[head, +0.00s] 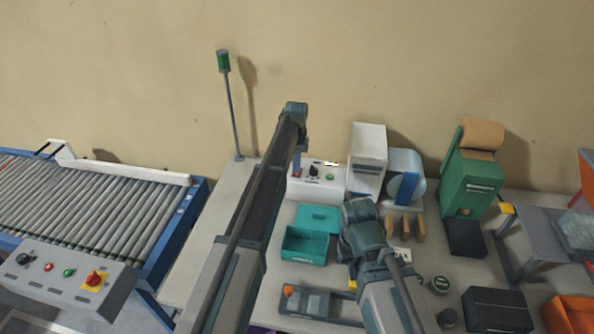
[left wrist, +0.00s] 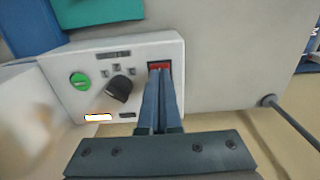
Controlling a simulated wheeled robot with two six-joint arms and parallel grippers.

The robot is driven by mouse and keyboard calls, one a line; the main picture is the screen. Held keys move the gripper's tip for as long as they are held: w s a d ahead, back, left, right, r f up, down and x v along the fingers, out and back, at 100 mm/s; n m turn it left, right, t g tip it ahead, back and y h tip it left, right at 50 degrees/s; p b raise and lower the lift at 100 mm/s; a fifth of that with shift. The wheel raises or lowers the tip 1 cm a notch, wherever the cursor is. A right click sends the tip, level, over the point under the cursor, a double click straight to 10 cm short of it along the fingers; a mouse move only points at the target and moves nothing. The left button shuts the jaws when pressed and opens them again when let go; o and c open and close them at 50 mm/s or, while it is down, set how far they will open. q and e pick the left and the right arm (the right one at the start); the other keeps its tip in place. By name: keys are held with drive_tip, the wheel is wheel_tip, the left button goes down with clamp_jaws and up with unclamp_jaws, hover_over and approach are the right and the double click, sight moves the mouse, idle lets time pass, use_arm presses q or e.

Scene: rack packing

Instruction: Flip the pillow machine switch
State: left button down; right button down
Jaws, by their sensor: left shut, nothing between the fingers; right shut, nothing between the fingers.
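The pillow machine's white control box (head: 321,178) stands on the table behind my left arm in the head view. In the left wrist view its panel (left wrist: 132,48) has a red rocker switch (left wrist: 159,66), a black knob (left wrist: 119,88) and a green button (left wrist: 79,81). My left gripper (left wrist: 159,78) is shut and empty, with its fingertips right at the red switch. They cover part of it, and I cannot tell whether they touch it or which way it is set. My right arm reaches over the table in the head view, but its fingers are hidden.
A white machine (head: 368,145) and a blue-white roll (head: 403,176) stand right of the box. A teal bin (head: 305,246) sits in front. A green dispenser (head: 472,178) is further right. A roller conveyor (head: 95,205) with its own control panel (head: 65,277) is at left.

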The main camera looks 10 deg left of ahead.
use_arm(q)
wheel_tip(320, 180, up, 6)
drive_tip(key=p, duration=0.6)
drive_tip(key=shift+r, duration=0.25)
drive_tip(key=shift+s+d+f, duration=0.1)
drive_tip(key=shift+s, duration=0.1)
drive_tip(key=s+d+f+m+b, duration=0.1)
drive_tip(key=s+d+f+b, duration=0.1)
drive_tip(key=s, duration=1)
drive_tip(key=s+d+f+m+b, duration=0.1)
drive_tip(key=s+d+f+b, duration=0.2)
drive_tip(key=s, duration=0.9)
drive_tip(key=s+d+f+m+y+b, duration=0.1)
drive_tip(key=s+d+f+b, duration=0.2)
drive_tip(key=s, duration=1)
drive_tip(key=shift+d+m, duration=0.4)
drive_tip(key=shift+d, duration=0.65)
drive_tip(key=shift+f, duration=0.1)
